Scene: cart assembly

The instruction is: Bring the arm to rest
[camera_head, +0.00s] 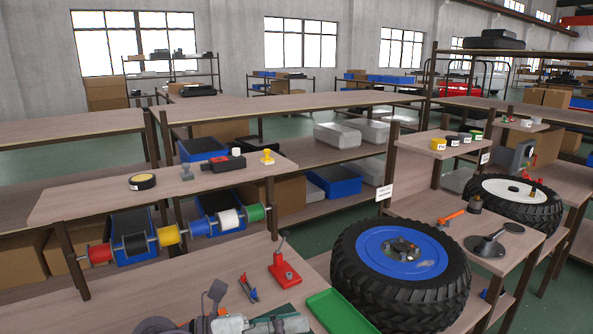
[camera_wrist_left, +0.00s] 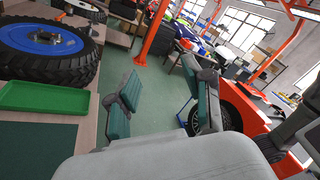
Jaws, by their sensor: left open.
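My left gripper (camera_head: 266,324) shows at the bottom edge of the head view, cut off by the frame, close to the green tray (camera_head: 340,312). Its two teal-padded fingers stand apart with nothing between them in the left wrist view (camera_wrist_left: 163,96), and green floor shows in the gap. The rest of my left arm is mostly hidden below the head view. My right gripper is not in view.
A black tyre with a blue rim (camera_head: 400,256) lies on the bench beside the tray. A red tool (camera_head: 284,270) and a small blue-and-red clamp (camera_head: 248,288) stand near the gripper. A shelf with coloured spools (camera_head: 168,235) is at left.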

